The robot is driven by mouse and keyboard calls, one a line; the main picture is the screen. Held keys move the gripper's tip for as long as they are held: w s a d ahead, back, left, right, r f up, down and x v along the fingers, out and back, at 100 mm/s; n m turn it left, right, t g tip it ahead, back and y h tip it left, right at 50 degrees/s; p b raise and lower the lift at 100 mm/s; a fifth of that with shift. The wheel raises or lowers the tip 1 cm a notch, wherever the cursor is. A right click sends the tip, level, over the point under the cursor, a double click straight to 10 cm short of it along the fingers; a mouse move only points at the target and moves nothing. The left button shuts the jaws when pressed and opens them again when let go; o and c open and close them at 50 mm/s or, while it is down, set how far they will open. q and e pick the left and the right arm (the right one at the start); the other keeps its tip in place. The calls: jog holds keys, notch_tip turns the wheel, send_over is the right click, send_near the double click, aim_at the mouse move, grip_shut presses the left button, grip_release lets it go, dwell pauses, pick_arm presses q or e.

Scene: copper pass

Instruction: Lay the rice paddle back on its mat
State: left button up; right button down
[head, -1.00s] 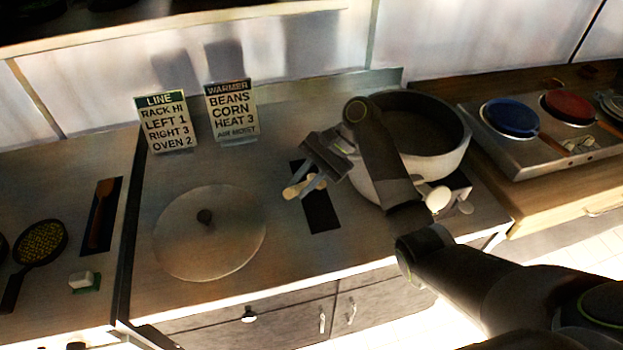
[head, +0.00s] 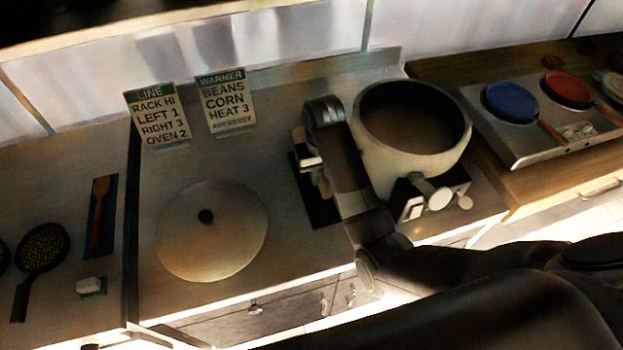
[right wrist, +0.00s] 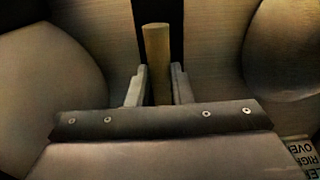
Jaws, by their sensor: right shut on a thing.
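The rice paddle, a light wooden piece, is in my right gripper (head: 312,166). In the right wrist view its handle (right wrist: 157,55) stands between the two fingers (right wrist: 158,88). In the head view a bit of the paddle (head: 323,184) shows beside my wrist, which hides the rest. The dark mat (head: 324,214) lies below it on the counter, partly covered by my arm; a dark strip of it (right wrist: 177,20) shows behind the handle in the wrist view. I cannot tell whether the paddle touches the mat. My left gripper is out of view.
A round lid (head: 225,248) lies left of the mat. A large pot (head: 400,170) stands close on the right, above knobs (head: 440,199). Two signs (head: 157,116) (head: 226,102) stand behind. A brown spatula lies on another dark mat (head: 111,205) at the left.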

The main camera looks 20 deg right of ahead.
aim_at(320, 204)
jog(key=shift+s, duration=0.15)
jog(key=shift+f, duration=0.2)
notch_tip(320, 204, down, 8)
jog(key=shift+f+p, duration=0.2)
jog(key=shift+p, duration=0.9)
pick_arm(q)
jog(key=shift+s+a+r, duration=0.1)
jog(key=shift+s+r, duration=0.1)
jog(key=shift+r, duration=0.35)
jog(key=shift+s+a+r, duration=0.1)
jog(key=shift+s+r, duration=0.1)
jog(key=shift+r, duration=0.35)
pick_arm(e)
jog(key=shift+f, duration=0.4)
jog(key=c, duration=1.3)
grip_release()
jog(key=shift+f, duration=0.1)
